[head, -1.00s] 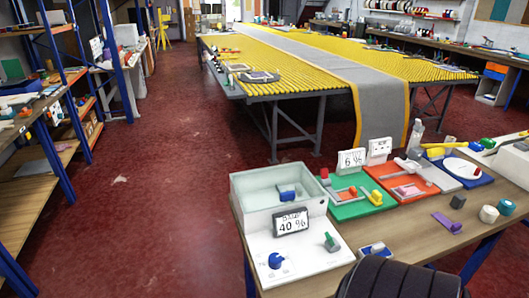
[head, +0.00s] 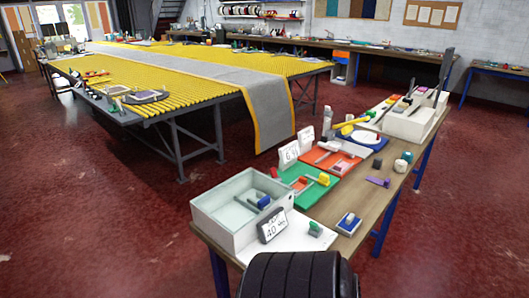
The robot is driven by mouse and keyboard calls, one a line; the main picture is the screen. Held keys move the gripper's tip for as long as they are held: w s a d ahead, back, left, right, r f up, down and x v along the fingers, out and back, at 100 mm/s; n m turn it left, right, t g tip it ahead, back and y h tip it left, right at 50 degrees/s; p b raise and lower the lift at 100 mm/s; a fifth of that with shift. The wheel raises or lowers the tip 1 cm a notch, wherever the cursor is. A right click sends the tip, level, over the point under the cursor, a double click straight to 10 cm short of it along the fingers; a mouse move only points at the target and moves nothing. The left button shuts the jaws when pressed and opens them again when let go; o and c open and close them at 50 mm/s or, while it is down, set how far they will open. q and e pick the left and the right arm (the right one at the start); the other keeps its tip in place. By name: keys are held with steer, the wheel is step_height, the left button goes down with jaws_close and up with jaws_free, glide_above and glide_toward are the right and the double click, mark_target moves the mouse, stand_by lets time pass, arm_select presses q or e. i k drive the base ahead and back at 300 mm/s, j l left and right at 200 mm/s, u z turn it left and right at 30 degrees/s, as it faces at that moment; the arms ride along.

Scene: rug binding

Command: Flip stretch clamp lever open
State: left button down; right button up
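I cannot pick out the stretch clamp or its lever for certain. A dark flat device (head: 150,96) lies on the near edge of the long yellow slatted table (head: 185,112). A smaller device with a green part (head: 115,106) sits left of it on the same edge. Both are too small to tell whether either has a lever. A grey rug with yellow-orange edging (head: 268,110) runs along the table and hangs over its near end. Neither gripper is in view.
A wooden workbench (head: 380,205) stands close at the right, holding a white tub (head: 220,222), green tray (head: 296,190), red tray (head: 342,160) and white box (head: 412,124). Open red floor (head: 90,225) lies left of it. A wall bench (head: 385,52) runs behind.

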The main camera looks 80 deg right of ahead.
mark_target(273, 174)
steer(key=i+l+z, duration=0.1)
steer(key=i+z, duration=0.5)
steer(key=z, duration=0.15)
steer(key=i+j+z, duration=0.1)
steer(key=i+z, duration=0.15)
steer(key=z, duration=0.15)
steer(key=i+j+z, duration=0.15)
steer(key=i+z, duration=0.4)
steer(key=z, duration=0.25)
steer(key=i+j+z, duration=0.1)
steer(key=z, duration=0.3)
steer(key=i+j+z, duration=0.15)
steer(key=i+z, duration=0.15)
steer(key=z, duration=0.15)
steer(key=i+j+z, duration=0.15)
steer(key=z, duration=0.3)
steer(key=i+j+z, duration=0.1)
steer(key=j+z, duration=0.3)
steer(key=i+j+z, duration=0.1)
steer(key=z, duration=0.35)
steer(key=i+j+z, duration=0.15)
steer(key=j+z, duration=0.45)
steer(key=j, duration=0.2)
steer(key=i, duration=0.05)
